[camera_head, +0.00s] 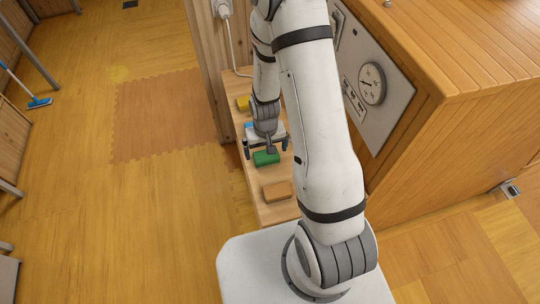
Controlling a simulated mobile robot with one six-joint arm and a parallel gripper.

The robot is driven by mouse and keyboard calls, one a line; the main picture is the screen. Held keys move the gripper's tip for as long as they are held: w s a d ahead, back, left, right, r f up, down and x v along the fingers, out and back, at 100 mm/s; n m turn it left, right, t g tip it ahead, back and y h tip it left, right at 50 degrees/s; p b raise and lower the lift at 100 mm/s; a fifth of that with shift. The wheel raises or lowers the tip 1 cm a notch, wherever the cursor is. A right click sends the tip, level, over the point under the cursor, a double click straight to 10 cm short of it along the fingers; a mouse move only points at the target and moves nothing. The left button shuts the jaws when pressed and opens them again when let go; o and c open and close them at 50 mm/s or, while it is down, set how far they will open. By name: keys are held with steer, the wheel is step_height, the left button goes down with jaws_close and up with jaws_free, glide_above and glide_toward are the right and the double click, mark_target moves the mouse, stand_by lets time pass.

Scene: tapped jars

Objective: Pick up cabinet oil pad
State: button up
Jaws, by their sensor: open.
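I cannot tell which one is the oil pad. My gripper (266,149) is open and points down over the shelf at the green pad, its fingers apart on either side. I cannot tell whether it touches the pad. A blue patch beside the gripper is partly hidden.
A wooden cabinet (450,130) with a round dial (372,84) on a grey panel stands right of the shelf. A wooden post with a white plug (222,9) and cable rises behind. The floor at left is open, with a blue broom (40,102) at its edge.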

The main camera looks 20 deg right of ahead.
mark_target(266, 155)
steer(key=shift+w+f+p, duration=0.15)
steer(key=shift+f+p, duration=0.2)
steer(key=shift+f, duration=1.75)
steer(key=c, duration=1)
steer(key=shift+r, duration=0.1)
step_height(266, 155, up, 10)
steer(key=shift+f+b, duration=0.1)
steer(key=shift+b, duration=0.4)
